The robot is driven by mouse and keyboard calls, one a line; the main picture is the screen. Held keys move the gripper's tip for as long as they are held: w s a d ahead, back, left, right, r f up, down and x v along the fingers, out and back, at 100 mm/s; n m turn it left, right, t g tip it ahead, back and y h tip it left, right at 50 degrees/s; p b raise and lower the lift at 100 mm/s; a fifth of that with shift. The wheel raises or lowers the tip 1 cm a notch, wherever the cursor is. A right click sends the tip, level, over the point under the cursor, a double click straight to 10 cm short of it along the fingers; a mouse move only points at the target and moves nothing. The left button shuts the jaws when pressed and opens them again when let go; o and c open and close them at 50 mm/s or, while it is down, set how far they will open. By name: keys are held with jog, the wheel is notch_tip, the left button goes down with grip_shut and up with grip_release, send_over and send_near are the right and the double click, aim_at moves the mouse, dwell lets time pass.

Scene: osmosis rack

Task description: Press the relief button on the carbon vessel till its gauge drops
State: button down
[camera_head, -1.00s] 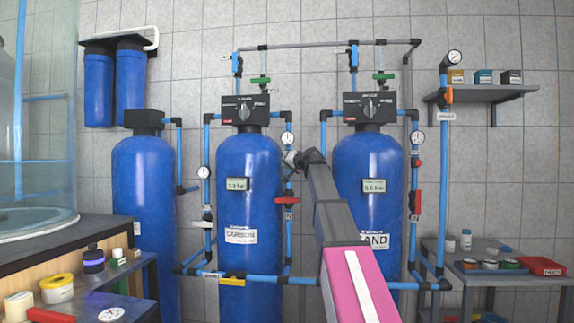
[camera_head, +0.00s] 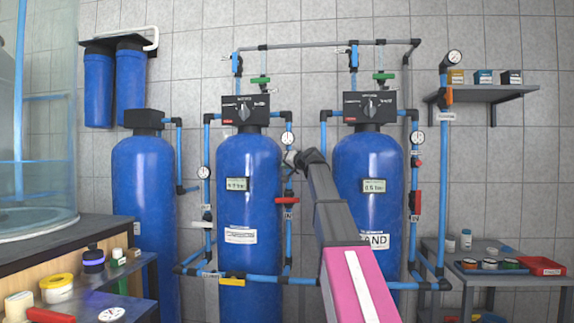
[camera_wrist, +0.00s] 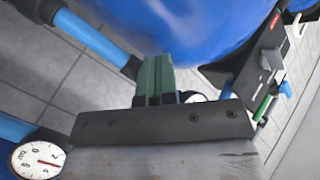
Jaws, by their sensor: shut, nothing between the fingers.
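The carbon vessel (camera_head: 250,185) is the blue tank in the middle, with a white label and a small display whose reading is too blurred to read. A round gauge (camera_head: 287,139) sits on the blue pipe at its right. A white dial gauge with a red needle shows in the wrist view (camera_wrist: 38,160). My gripper (camera_head: 290,157) is at that pipe, just below the gauge; in the wrist view its green fingers (camera_wrist: 155,75) are together and empty, close to the blue tank wall. I cannot make out the relief button; my gripper covers the pipe below the gauge.
The sand vessel (camera_head: 362,205) stands to the right, behind my arm. A red-handled valve (camera_head: 287,201) is on the pipe below my gripper. Black control heads (camera_head: 245,108) top the tanks. Pipes crowd the gap between the two tanks.

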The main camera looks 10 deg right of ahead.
jog(key=shift+w, duration=0.1)
dwell(0.7)
jog(key=shift+w+d, duration=0.15)
jog(key=shift+w, duration=0.15)
jog(key=shift+w+d, duration=0.15)
jog(key=shift+w, duration=0.35)
dwell(0.8)
jog(key=shift+s, duration=0.2)
dwell(0.9)
jog(key=shift+s+a, duration=0.3)
jog(key=shift+s, duration=0.4)
jog(key=shift+s, duration=0.15)
jog(key=s, duration=0.1)
jog(key=s+a, duration=0.1)
jog(key=s, duration=0.2)
jog(key=shift+s+a, duration=0.25)
